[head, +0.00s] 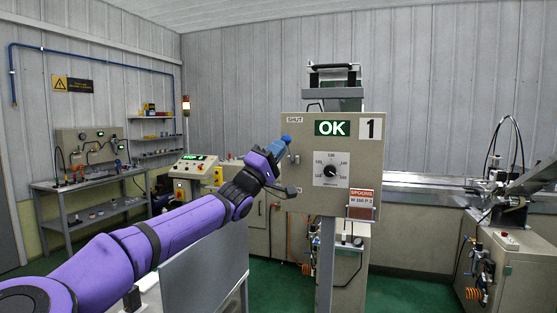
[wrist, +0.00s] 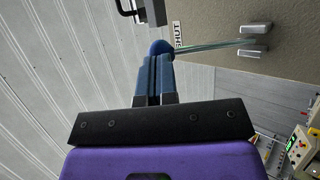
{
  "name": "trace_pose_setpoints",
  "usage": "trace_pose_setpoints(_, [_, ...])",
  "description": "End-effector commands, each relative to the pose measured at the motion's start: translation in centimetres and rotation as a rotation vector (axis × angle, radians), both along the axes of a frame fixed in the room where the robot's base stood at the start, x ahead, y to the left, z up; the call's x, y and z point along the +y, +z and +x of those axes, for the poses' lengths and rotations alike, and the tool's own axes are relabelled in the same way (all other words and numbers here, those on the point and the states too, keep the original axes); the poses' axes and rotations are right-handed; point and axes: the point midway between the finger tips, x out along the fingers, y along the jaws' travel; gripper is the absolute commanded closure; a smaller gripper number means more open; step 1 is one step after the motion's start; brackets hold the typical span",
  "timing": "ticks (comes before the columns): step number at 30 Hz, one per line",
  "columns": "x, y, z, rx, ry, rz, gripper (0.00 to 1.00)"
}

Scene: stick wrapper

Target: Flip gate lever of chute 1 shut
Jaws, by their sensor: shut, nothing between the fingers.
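The chute 1 gate panel (head: 312,190) is a beige box with a "1" plate (head: 371,129), a green "OK" display (head: 332,128) and a dial. The gate lever is a thin metal rod (wrist: 215,46) running from a metal bracket (wrist: 256,40) to a round blue knob (wrist: 160,46); the knob also shows in the head view (head: 286,138). The knob is close to the "SHUT" label (head: 294,120) at the panel's upper left corner. My gripper (head: 276,150) is shut and empty, its blue fingertips (wrist: 160,58) right at the knob; I cannot tell whether they touch.
A red-and-white "SPOONS" sign (head: 362,196) hangs low on the panel. A control console (head: 192,167) stands left behind my arm. A workbench (head: 95,180) stands at the far left, and a conveyor (head: 425,190) runs behind to the right.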

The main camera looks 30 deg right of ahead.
Motion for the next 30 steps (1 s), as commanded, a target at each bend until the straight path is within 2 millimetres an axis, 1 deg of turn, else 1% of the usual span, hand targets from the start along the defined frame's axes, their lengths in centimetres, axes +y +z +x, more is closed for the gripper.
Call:
trace_pose_setpoints(5, [-0.5, 1.1, 0.3, 0.063, 0.002, 0.09, 1.0])
trace_pose_setpoints(12, [-0.9, 1.9, 0.6, 0.069, -0.001, 0.089, 1.0])
trace_pose_setpoints(30, [-1.1, 2.4, 0.9, 0.066, 0.0, 0.085, 1.0])
